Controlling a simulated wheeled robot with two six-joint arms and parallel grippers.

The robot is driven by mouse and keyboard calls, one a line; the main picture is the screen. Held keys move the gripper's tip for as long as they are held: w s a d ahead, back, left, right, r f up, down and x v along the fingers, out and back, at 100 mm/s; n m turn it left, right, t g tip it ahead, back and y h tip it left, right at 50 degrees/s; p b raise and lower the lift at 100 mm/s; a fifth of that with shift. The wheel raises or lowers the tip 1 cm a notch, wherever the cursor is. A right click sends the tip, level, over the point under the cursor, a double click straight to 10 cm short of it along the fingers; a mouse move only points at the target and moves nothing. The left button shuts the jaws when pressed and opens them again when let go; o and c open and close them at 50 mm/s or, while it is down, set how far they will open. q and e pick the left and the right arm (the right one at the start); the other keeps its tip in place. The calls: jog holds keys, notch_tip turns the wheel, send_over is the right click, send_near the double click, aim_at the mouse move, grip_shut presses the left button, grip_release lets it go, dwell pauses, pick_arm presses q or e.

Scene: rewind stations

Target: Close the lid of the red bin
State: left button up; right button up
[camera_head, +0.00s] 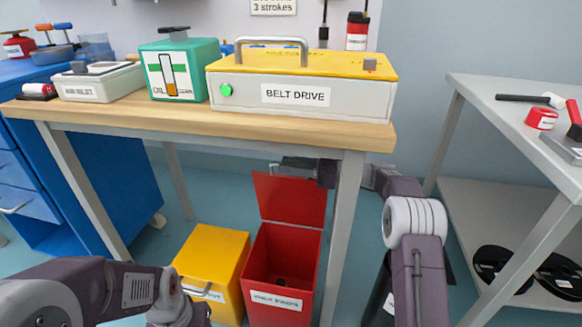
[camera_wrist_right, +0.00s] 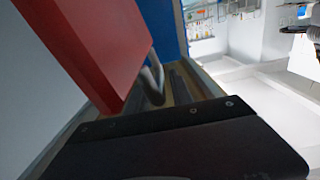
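The red bin (camera_head: 284,265) stands on the floor under the front of the wooden table. Its lid (camera_head: 290,198) is up, standing steeply at the back, and the inside shows a dark thing at the bottom. My right arm passes behind the table leg, and my right gripper (camera_head: 305,168) is at the top edge of the lid. In the right wrist view the red lid (camera_wrist_right: 90,45) fills the upper left, close to the dark gripper body. Contact and finger opening are unclear. My left arm is at the lower left; its fingers cannot be made out.
A closed yellow bin (camera_head: 213,256) stands left of the red one. The wooden table (camera_head: 200,117) carries the belt drive box (camera_head: 300,92), and its front leg (camera_head: 343,235) stands right beside the red bin. A grey shelf table (camera_head: 500,150) is at the right.

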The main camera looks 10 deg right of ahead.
grip_shut()
dwell(1.2)
